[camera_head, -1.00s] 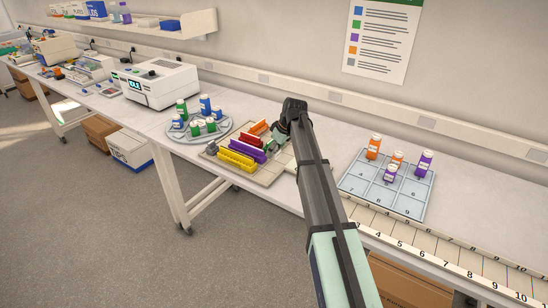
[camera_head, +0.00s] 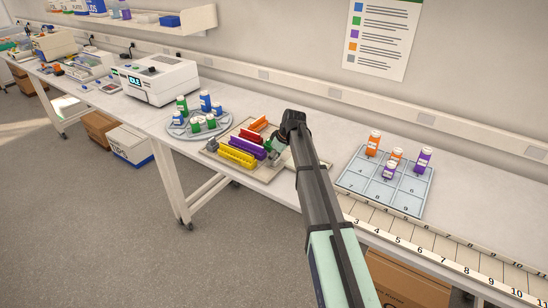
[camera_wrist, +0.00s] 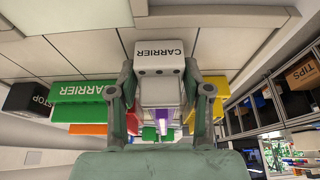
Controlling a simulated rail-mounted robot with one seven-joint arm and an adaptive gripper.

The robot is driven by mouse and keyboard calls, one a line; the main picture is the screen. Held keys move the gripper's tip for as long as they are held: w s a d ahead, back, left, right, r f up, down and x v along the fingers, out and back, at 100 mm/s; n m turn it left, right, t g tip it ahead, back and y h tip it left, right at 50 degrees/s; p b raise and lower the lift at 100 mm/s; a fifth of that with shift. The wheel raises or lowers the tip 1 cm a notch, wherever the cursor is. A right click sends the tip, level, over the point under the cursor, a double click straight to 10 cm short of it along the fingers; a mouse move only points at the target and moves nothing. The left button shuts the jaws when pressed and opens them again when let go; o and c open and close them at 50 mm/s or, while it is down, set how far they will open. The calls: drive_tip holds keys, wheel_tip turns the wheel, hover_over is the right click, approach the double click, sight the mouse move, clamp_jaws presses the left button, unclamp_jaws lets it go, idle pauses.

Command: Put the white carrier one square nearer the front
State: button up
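In the wrist view the white carrier (camera_wrist: 160,60), with an upside-down CARRIER label, stands between the two fingers of my gripper (camera_wrist: 160,75). The fingers are close along both its sides; I cannot tell whether they press on it. In the head view my gripper (camera_head: 277,155) is low at the right part of the pale tiled board (camera_head: 266,174), and my arm hides the white carrier there. The green carrier (camera_wrist: 84,91) is left of the white one in the wrist view, and the yellow carrier (camera_wrist: 219,85) is right of it.
Red (camera_head: 250,136), orange (camera_head: 258,122), purple (camera_head: 247,147) and yellow carriers stand in rows on the board, close to my gripper. A round rack (camera_head: 185,128) with several bottles is behind left. A numbered blue tray (camera_head: 360,182) with bottles is to the right.

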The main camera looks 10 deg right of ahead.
drive_tip(key=shift+o, duration=0.7)
drive_tip(key=shift+r, duration=0.2)
drive_tip(key=b+v, duration=0.3)
drive_tip(key=v, duration=0.9)
